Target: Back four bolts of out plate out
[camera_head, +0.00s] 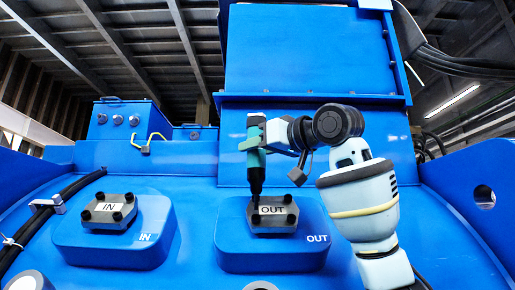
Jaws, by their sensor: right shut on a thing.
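The grey out plate (283,225), labelled OUT, sits on a raised blue block (235,240) right of the picture's middle. Dark bolt heads show at its corners: the upper right bolt (288,198), the lower right bolt (291,219) and the lower left bolt (256,219). My right gripper (259,135) is shut on an upright driver tool (257,178), teal above and black below. The tool's tip points down at the plate's left side and hides the upper left corner. I cannot tell whether it touches a bolt. My left gripper is not in view.
A similar plate (100,217) labelled IN, with dark corner bolts, sits on another blue block (70,238) at left. A tall blue housing (310,50) rises behind the out plate. Black cables (75,187) run along the left edge. The surface between the blocks is clear.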

